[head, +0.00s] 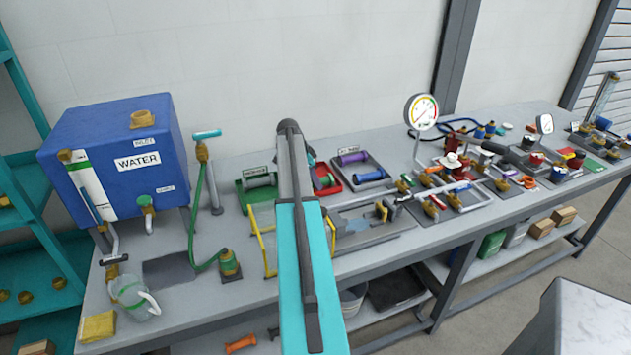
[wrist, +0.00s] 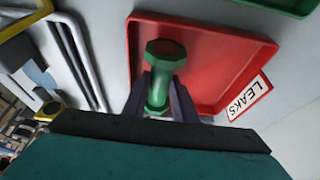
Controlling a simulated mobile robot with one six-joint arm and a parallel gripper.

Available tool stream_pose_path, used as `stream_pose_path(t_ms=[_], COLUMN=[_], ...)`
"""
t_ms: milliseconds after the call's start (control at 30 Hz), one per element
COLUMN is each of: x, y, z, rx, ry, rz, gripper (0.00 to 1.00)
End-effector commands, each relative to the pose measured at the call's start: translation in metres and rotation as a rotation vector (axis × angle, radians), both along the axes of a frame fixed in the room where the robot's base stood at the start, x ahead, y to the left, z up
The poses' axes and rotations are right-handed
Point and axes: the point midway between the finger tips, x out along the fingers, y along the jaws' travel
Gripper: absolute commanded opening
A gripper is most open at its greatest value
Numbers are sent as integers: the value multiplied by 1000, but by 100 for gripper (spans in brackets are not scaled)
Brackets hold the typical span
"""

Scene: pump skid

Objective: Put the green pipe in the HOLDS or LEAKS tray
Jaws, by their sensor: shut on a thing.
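The green pipe (wrist: 162,62) is upright between the fingers of my gripper (wrist: 160,100), which is shut on it in the wrist view. Behind the pipe is the red tray (wrist: 220,62) with the LEAKS label (wrist: 247,97). The pipe overlaps the tray near one edge; I cannot tell whether it touches the floor.
A grey tray (head: 368,187) with purple and blue pipes stands right of the red tray. A yellow-handled frame (head: 268,245) and metal tubes are in front. The blue WATER tank (head: 115,155) is at left; the gauge (head: 421,111) and valves are at right.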

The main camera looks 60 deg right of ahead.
Motion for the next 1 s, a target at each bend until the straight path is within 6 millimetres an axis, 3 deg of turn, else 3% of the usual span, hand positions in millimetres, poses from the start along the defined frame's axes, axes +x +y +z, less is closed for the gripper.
stream_pose_path(t_ms=[533, 567, 667, 1000], x=[1, 1, 1, 1], y=[0, 0, 0, 1], z=[-2, -2, -2, -3], rx=[-1, -1, -1, 0], ry=[0, 0, 0, 0], rz=[0, 0, 0, 0], gripper=[0, 30, 47, 47])
